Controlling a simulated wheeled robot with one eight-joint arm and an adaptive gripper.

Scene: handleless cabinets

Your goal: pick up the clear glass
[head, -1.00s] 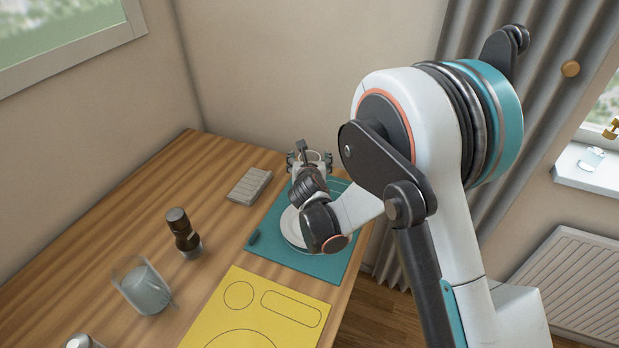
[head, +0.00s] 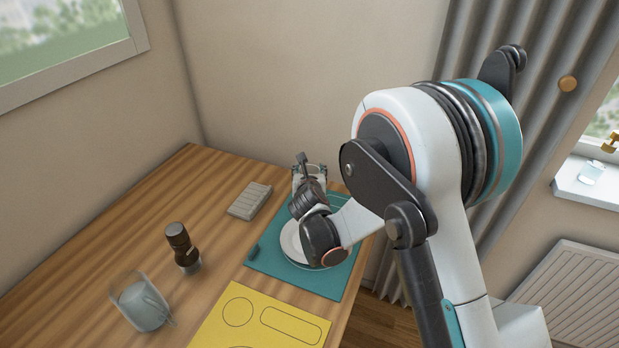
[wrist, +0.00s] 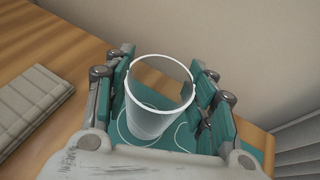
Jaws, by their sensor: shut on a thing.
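The clear glass (wrist: 158,105) stands upright between my fingers in the wrist view, its round rim facing the camera. My gripper (wrist: 163,90) is shut on it, one finger pad on each side. In the head view my gripper (head: 309,170) is over the back part of the teal mat (head: 300,281), and my wrist partly hides the glass there. Whether the glass's base touches the mat I cannot tell.
A white plate (head: 290,243) lies on the teal mat beneath my arm. A grey ridged block (head: 249,200), a dark-topped bottle (head: 182,248), a clear jug (head: 143,305) and a yellow mat (head: 245,325) are on the wooden table. A wall stands behind.

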